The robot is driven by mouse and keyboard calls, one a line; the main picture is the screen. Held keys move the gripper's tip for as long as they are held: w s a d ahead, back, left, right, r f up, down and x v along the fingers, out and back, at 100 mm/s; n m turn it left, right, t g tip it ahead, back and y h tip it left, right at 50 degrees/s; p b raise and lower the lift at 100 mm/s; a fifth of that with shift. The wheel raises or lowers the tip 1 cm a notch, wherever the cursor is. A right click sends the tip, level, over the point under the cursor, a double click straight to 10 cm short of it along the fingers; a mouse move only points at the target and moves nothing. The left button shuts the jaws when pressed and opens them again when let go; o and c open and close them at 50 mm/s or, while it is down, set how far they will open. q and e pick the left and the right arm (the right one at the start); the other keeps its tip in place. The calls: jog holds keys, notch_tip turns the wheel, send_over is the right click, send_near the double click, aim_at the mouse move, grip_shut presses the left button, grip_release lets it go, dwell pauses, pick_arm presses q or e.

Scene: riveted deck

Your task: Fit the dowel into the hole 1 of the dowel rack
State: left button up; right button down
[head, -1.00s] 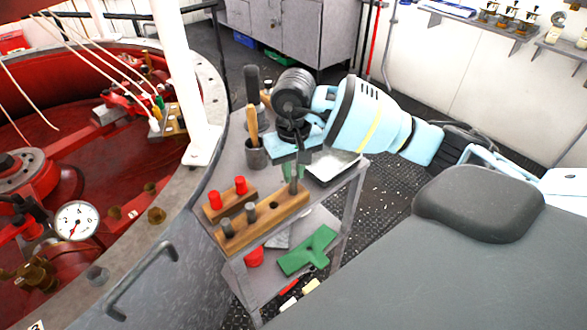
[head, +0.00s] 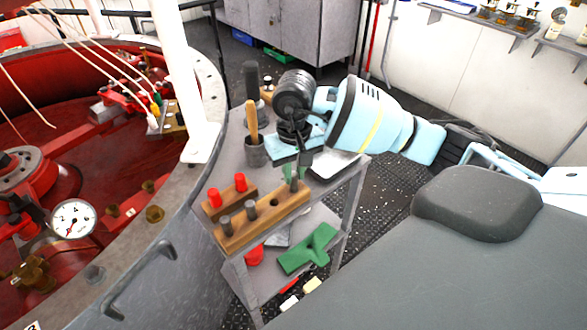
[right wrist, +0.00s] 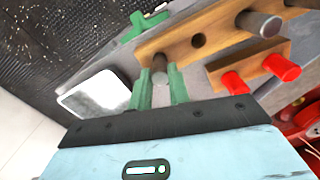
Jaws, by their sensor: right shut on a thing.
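The dowel rack (head: 262,219) is a long wooden block on the grey cart top, and it also shows in the right wrist view (right wrist: 215,31). Two grey dowels (head: 250,209) stand in its near part. An empty hole (head: 273,202) follows, dark and open in the wrist view (right wrist: 198,41). My right gripper (head: 292,175) is over the far end of the rack. Its green fingers (right wrist: 161,84) are shut on a grey dowel (right wrist: 158,74), upright at that end. Its lower end meets the rack; how deep it sits is unclear. My left gripper is out of view.
A smaller wooden block with two red pegs (head: 228,203) lies beside the rack. A cup with a wooden-handled tool (head: 255,153) and a pale tray (head: 335,167) are close to my right gripper. A green part (head: 308,249) lies on the lower shelf.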

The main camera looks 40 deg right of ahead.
jog(key=c, duration=1.2)
grip_release()
jog(key=shift+c, duration=0.2)
jog(key=shift+r, duration=0.15)
notch_tip(320, 180, up, 6)
jog(key=shift+r, duration=0.75)
